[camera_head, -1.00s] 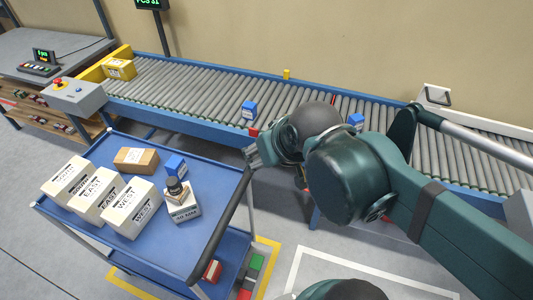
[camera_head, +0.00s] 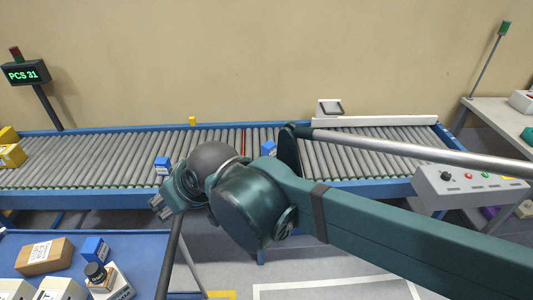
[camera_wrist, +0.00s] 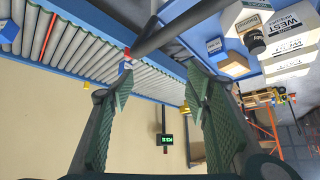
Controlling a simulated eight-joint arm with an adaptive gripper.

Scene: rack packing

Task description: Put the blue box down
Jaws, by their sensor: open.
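One blue box (camera_head: 94,248) stands on the blue cart (camera_head: 140,245), beside a small black-capped item (camera_head: 96,272) on a white box. It also shows in the wrist view (camera_wrist: 214,46). Two more blue boxes are on the conveyor rollers: one (camera_head: 162,165) just behind my gripper, one (camera_head: 269,148) further right, partly behind my arm. My gripper (camera_head: 158,207) is at the conveyor's near edge, above and right of the cart. In the wrist view my gripper (camera_wrist: 158,76) has its fingers wide apart with nothing between them.
The roller conveyor (camera_head: 100,157) runs along the wall. A brown carton (camera_head: 45,255) and white boxes (camera_head: 62,290) stand on the cart's left. A yellow box (camera_head: 11,155) is at the conveyor's left end. A control box (camera_head: 465,186) is at the right. The cart's right side is bare.

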